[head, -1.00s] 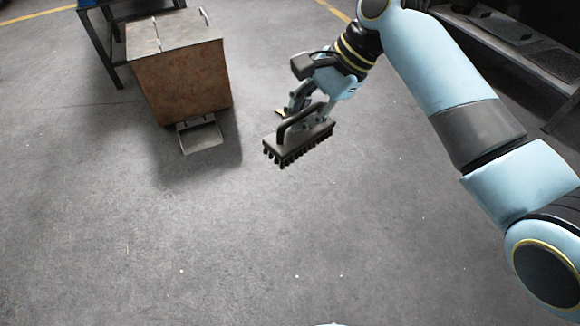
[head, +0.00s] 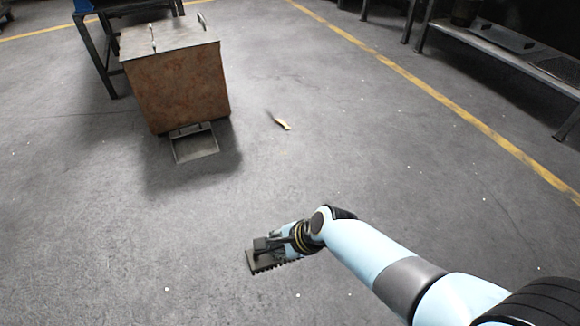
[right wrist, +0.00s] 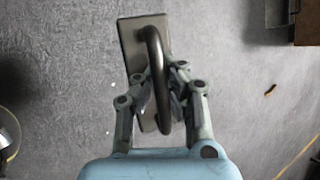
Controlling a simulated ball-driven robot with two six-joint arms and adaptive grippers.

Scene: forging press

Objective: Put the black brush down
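The black brush (head: 262,262) has a flat block with bristles below and a curved handle on top. In the head view it is at the lower middle, over the grey floor, at the end of my right arm. My right gripper (head: 280,246) is at the brush. In the right wrist view the fingers of the right gripper (right wrist: 160,88) close in from both sides on the handle of the brush (right wrist: 131,45). I cannot tell whether the bristles touch the floor. My left gripper is not in view.
A rusty metal box (head: 178,85) stands at the upper left, with a small metal tray (head: 194,147) in front. A low shelf (head: 530,65) is at the upper right. Floor around the brush is clear.

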